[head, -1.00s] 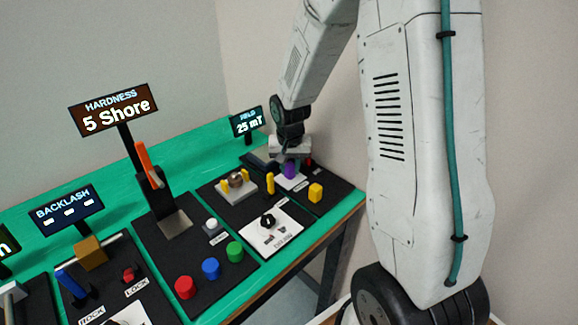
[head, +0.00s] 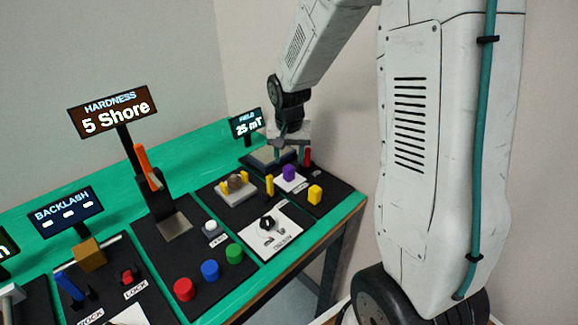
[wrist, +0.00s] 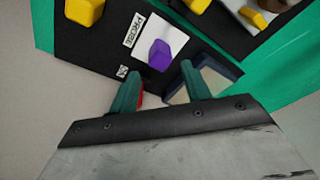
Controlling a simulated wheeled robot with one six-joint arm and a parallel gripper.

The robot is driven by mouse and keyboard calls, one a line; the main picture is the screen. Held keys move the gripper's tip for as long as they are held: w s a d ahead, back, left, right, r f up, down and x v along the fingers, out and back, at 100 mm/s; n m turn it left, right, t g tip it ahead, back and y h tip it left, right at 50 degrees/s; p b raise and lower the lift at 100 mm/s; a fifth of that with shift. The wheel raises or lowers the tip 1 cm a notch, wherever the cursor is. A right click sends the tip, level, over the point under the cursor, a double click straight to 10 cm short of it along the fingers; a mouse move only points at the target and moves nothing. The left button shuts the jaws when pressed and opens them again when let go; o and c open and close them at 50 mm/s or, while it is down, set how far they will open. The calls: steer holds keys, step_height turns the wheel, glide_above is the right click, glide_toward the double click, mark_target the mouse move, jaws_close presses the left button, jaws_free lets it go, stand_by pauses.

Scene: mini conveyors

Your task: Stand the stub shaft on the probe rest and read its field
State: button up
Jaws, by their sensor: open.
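A purple piece (head: 289,172) stands on the white probe rest pad (head: 291,184); it may be the stub shaft. In the wrist view the purple piece (wrist: 159,55) is on the white square (wrist: 172,33) beside the PROBE label (wrist: 132,30). My gripper (head: 291,151) is above and behind it, open and apart from it. In the wrist view its teal fingers (wrist: 160,76) are spread with nothing held between them. The field display (head: 246,124) reads 25 mT.
A shallow tray (head: 262,160) lies behind the pad, partly hidden by my gripper. A red piece (head: 307,157) and a yellow block (head: 315,194) are close by. The hardness station (head: 174,226) with coloured buttons is to the left.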

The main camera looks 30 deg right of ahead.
steer(key=s+a+r+n, duration=0.2)
steer(key=s+a+r, duration=0.1)
steer(key=s+r, duration=0.4)
steer(key=s+a+r+n, duration=0.1)
steer(key=s+a+r, duration=0.3)
steer(key=s+r, duration=0.3)
steer(key=s+a+r+n+y, duration=0.1)
steer(key=s+a+r+n, duration=0.1)
steer(key=s, duration=1.2)
steer(key=shift+a+r+n, duration=0.2)
steer(key=shift+a+n, duration=0.7)
